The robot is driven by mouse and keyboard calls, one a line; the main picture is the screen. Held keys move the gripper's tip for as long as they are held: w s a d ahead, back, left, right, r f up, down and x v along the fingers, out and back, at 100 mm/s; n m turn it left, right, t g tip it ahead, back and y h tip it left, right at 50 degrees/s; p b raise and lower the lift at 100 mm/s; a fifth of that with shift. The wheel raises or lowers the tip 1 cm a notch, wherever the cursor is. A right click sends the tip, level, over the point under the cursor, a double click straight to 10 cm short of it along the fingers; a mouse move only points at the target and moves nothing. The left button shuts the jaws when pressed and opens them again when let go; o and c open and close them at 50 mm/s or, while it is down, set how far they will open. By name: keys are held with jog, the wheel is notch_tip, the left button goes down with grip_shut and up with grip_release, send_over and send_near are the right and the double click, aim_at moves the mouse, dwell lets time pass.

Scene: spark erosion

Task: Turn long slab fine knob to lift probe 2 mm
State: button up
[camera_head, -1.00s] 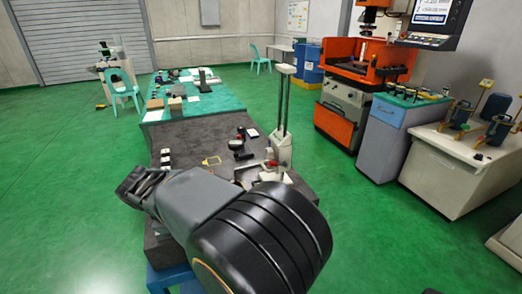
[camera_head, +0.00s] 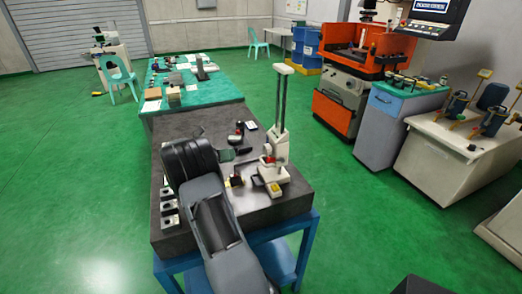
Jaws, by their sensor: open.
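The long dark slab (camera_head: 215,125) rests on a blue frame. A pale measuring stand (camera_head: 278,148) with a tall twin column stands near its right edge, with a small red part (camera_head: 268,159) low on it. The fine knob and probe are too small to make out for certain. My arm reaches over the slab's left part, and its black joint stands left of the stand, apart from it in the picture.
A green-topped table (camera_head: 215,91) adjoins behind. An orange machine (camera_head: 372,45) and a grey-blue cabinet (camera_head: 385,125) stand to the right. Green floor is free on the left.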

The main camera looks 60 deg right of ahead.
aim_at(265, 151)
jog(key=p+x, duration=0.2)
jog(key=x, duration=0.9)
jog(key=shift+s+d, duration=0.2)
jog(key=shift+c, duration=0.3)
jog(key=c, duration=0.6)
jog(key=shift+f, duration=0.1)
